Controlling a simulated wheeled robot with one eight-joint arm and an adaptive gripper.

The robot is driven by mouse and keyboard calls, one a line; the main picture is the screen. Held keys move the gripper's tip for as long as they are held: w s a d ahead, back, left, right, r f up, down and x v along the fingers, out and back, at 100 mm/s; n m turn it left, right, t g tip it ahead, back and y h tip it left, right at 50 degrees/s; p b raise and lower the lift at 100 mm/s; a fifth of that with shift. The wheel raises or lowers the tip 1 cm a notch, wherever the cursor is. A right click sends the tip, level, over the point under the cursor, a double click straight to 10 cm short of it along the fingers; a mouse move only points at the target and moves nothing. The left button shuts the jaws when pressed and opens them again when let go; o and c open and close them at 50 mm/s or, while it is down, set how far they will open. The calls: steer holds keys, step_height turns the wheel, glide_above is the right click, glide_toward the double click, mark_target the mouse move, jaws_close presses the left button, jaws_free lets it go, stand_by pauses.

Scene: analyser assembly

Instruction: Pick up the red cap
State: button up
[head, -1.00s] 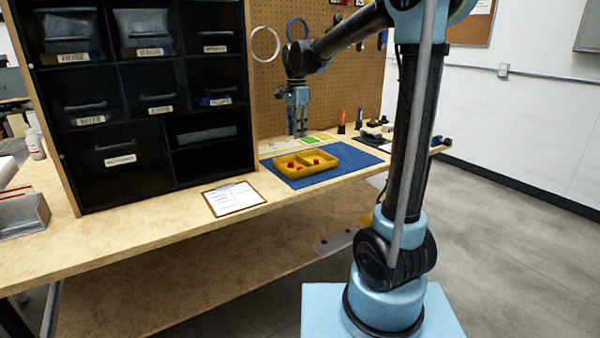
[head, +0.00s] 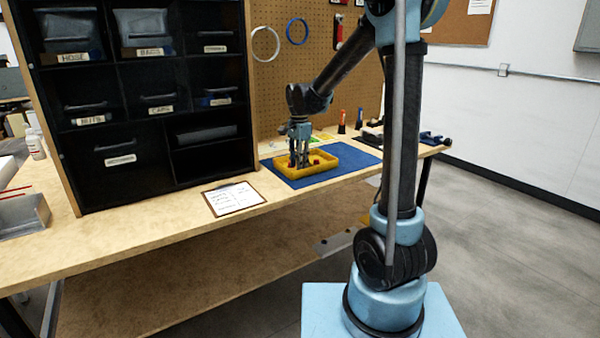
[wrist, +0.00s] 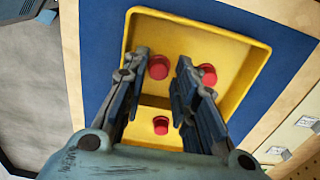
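Three red caps lie in a yellow tray (wrist: 232,62) in the wrist view. One red cap (wrist: 158,67) shows in the gap between the fingers of my gripper (wrist: 162,62), nearer the left finger. A second red cap (wrist: 207,75) lies just right of the right finger. A third red cap (wrist: 161,125) is in the tray's other compartment, past a divider. My gripper is open and empty, pointing down. In the head view my gripper (head: 299,166) is low over the tray (head: 347,157), its fingertips apparently inside the rim. The fingers partly hide the caps there.
The tray sits on a blue mat (head: 365,157) on the wooden workbench (head: 130,226). A black drawer cabinet (head: 120,183) stands to the left. A clipboard (head: 234,198) lies near the front edge. Upright tools stand behind the mat. The tray walls are close around my fingers.

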steer(key=shift+f, duration=0.95)
steer(key=c, duration=0.3)
